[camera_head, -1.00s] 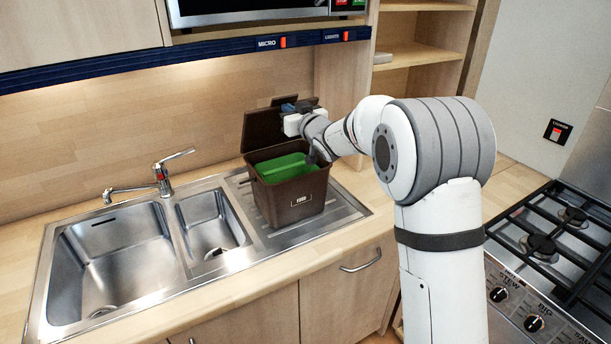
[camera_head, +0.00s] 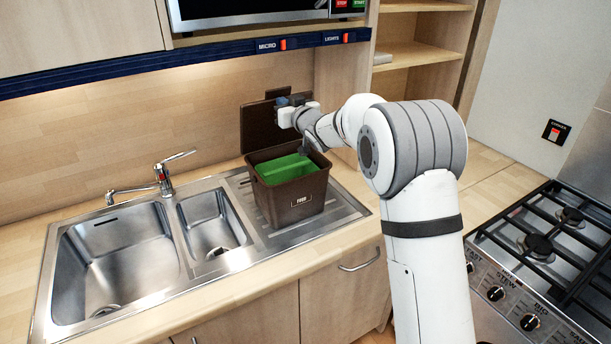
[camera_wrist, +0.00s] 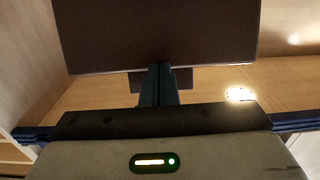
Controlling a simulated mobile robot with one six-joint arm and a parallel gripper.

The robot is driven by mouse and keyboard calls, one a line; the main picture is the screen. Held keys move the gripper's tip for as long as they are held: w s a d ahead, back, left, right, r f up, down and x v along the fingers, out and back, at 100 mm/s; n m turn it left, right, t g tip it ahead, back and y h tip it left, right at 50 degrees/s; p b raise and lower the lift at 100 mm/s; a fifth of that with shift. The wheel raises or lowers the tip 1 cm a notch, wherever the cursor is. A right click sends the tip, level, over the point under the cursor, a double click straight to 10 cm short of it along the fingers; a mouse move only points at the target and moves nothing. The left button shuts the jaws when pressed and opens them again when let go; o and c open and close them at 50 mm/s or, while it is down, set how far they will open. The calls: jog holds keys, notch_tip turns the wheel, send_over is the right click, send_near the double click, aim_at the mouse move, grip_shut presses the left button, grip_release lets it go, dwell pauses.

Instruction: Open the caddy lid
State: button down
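The brown caddy (camera_head: 292,200) stands on the sink's drainboard, with a green inner bin (camera_head: 285,169) showing in its open top. Its dark brown lid (camera_head: 258,128) stands about upright at the back edge, with a small tab on top. My gripper (camera_head: 283,102) is at the lid's upper part, by the tab. In the wrist view the lid (camera_wrist: 155,35) fills the top, and the two fingers of my gripper (camera_wrist: 159,70) are together, overlapping the tab (camera_wrist: 182,79), which shows on both sides of them. I cannot tell whether they touch it.
The steel sink (camera_head: 115,255) and its tap (camera_head: 160,178) are left of the caddy. The wooden back wall is close behind the lid. A microwave (camera_head: 250,10) is above, and a gas hob (camera_head: 550,240) is at the right.

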aim_at(277, 96)
jog(key=shift+w+a+r, duration=0.1)
jog(key=shift+w+a, duration=0.2)
jog(key=shift+w, duration=0.2)
jog(key=shift+p+x, duration=0.7)
jog(key=shift+x, duration=0.5)
jog(key=shift+r, duration=0.2)
jog(key=shift+w+a+p, duration=0.3)
jog(key=shift+w+p, duration=0.05)
jog(key=shift+w+a, duration=0.4)
jog(key=shift+w, duration=0.2)
jog(key=b+v, duration=0.4)
jog(key=v, duration=0.4)
